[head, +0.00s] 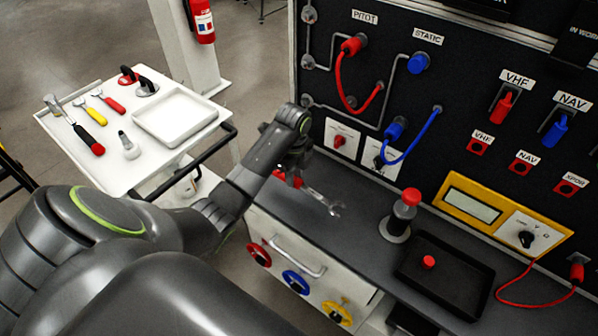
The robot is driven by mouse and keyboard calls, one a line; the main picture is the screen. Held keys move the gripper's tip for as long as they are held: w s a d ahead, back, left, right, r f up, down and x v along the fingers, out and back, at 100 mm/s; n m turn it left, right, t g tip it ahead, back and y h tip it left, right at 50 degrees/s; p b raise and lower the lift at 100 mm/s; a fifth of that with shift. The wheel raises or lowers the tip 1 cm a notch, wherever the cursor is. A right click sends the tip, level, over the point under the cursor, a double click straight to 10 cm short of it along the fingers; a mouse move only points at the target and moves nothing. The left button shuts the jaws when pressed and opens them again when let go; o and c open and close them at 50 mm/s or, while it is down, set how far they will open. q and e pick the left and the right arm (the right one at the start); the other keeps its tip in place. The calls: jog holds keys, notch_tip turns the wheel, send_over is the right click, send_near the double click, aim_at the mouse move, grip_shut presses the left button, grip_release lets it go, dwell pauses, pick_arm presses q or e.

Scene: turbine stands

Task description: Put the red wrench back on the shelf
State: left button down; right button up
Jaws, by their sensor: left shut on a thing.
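The red wrench (323,200), a silver open-ended wrench with a red handle, is in my left gripper (291,173). The gripper is shut on its red handle, and the silver jaw points right over the dark grey bench top (350,225). I cannot tell whether the wrench touches the bench. The fingers are partly hidden by my own wrist. A white-topped cart (150,158) stands at the left, with a smaller red-handled tool (112,105) lying on it. My right gripper is not in view.
The cart holds a white tray (178,118), a yellow-handled tool (97,98) and a hammer (75,128). On the bench are a red-topped cylinder (404,208) and a black tray (446,273). A black panel (465,100) with red and blue hoses rises behind the bench.

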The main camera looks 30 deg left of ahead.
aim_at(295, 179)
pick_arm(q)
notch_tip(295, 179, down, 4)
jog(key=b, duration=0.4)
jog(key=shift+d+f+b, duration=0.15)
jog(key=shift+f+b, duration=0.1)
jog(key=shift+b, duration=0.05)
notch_tip(295, 179, down, 2)
jog(key=shift+f+b, duration=0.1)
jog(key=shift+b, duration=0.35)
jog(key=shift+f, duration=0.35)
jog(key=c, duration=0.9)
grip_release()
jog(key=shift+c, duration=0.2)
